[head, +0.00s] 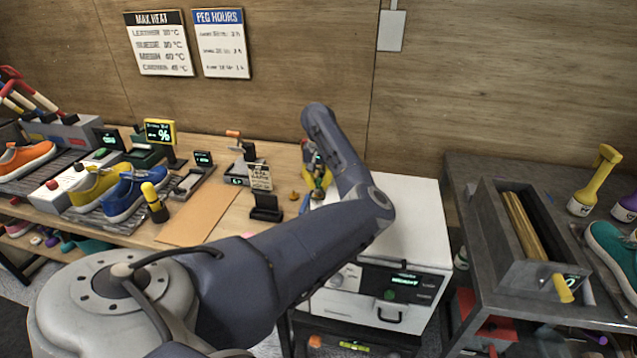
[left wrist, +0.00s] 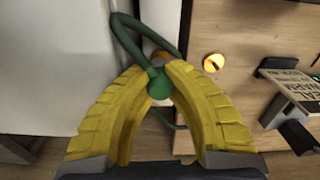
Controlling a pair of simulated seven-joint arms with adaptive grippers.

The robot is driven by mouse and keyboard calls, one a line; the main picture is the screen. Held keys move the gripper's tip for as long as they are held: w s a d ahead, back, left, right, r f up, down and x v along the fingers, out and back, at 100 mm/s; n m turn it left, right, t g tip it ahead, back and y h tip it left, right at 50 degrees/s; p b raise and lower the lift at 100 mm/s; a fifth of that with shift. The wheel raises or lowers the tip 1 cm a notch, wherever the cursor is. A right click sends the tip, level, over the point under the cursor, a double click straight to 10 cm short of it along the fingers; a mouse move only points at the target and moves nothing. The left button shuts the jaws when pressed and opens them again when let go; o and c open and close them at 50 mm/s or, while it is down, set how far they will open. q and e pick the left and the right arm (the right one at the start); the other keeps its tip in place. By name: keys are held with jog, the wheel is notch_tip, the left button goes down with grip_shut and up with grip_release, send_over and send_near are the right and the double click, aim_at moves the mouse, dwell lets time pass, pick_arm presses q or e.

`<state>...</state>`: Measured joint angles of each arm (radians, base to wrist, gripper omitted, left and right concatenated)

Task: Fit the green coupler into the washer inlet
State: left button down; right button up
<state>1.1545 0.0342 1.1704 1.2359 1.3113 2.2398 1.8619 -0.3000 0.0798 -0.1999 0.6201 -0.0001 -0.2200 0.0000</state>
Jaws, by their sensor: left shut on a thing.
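My left gripper (head: 317,172) reaches over the back left of the white washer (head: 405,225) in the head view. In the left wrist view, the yellow fingers of that gripper (left wrist: 162,80) are shut on the green coupler (left wrist: 159,84). A dark green hose (left wrist: 128,32) loops up beyond the coupler. The washer's white top (left wrist: 50,60) lies to the left of the fingers. An orange and pale part shows partly behind the coupler, but I cannot tell whether it is the washer inlet. My right gripper is not in view.
A small orange-brass knob (left wrist: 213,62) sits on the wooden bench to the right of the fingers. A black stand with a sign (head: 265,207) is close by. Sneakers (head: 128,195) line the bench at left. A grey table with an open box (head: 500,245) stands right of the washer.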

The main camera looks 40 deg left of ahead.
aim_at(318, 180)
pick_arm(q)
jog(key=shift+f, duration=0.6)
jog(key=c, duration=1.4)
grip_release()
jog(key=shift+d, duration=0.1)
jog(key=shift+w+d+r, duration=0.1)
jog(key=shift+w, duration=0.1)
jog(key=shift+r, duration=0.4)
jog(key=r, duration=1)
jog(key=shift+s+a, duration=0.2)
jog(key=shift+s+a+r, duration=0.1)
jog(key=shift+r, duration=0.45)
